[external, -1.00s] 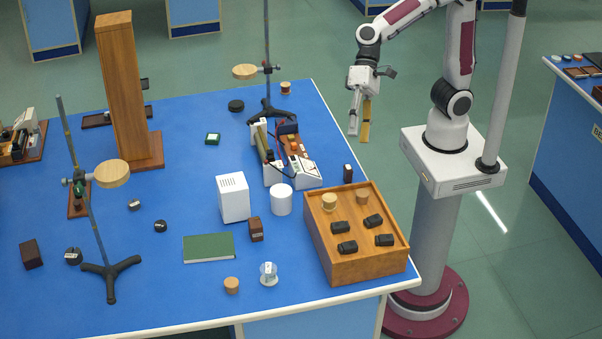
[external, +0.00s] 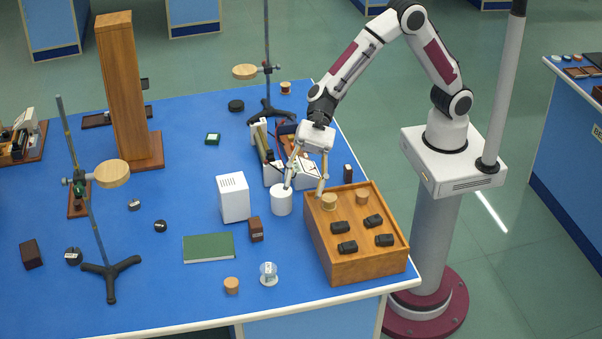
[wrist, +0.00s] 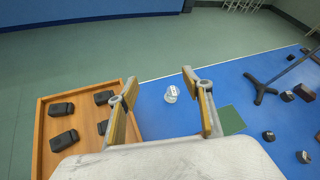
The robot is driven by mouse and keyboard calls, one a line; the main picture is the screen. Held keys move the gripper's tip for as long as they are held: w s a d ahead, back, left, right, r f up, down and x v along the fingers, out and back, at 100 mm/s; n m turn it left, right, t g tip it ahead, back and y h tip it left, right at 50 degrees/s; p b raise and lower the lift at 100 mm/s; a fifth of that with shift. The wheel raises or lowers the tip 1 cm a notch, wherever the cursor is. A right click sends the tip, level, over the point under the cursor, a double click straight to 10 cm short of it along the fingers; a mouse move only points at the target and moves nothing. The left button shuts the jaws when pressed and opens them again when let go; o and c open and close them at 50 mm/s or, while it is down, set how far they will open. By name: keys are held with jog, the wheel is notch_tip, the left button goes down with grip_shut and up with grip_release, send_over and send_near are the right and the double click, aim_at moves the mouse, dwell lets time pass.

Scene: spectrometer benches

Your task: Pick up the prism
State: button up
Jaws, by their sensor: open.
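A small clear, glassy piece with a pale label, which looks like the prism (external: 268,273), stands on the blue bench near its front edge. In the wrist view the prism (wrist: 171,94) shows beyond and between my fingers. My gripper (external: 304,191) is open and empty, pointing down. It is above the bench between the white cylinder (external: 281,200) and the back left corner of the wooden box (external: 342,263), well behind the prism. The prism is apart from the fingers, and nothing hides it.
The wooden box holds several black pieces and two round corks. A cork (external: 232,285) stands left of the prism. A green book (external: 209,247), brown block (external: 256,229) and white box (external: 233,198) lie farther back. A stand (external: 98,240) rises at left.

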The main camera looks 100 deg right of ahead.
jog(key=w+a+f+m+t, duration=0.1)
jog(key=w+f+m, duration=0.4)
jog(key=w+f, duration=0.2)
jog(key=shift+a+f+m+t, duration=0.3)
jog(key=shift+a+f+m, duration=0.1)
jog(key=shift+f, duration=0.3)
jog(key=shift+f, duration=0.1)
send_near(268, 270)
jog(key=shift+w+a+f, duration=0.25)
jog(key=shift+a, duration=0.15)
jog(key=shift+x, duration=0.85)
jog(key=shift+w+a, duration=0.1)
jog(key=shift+x, duration=2.8)
jog(key=c, duration=1.2)
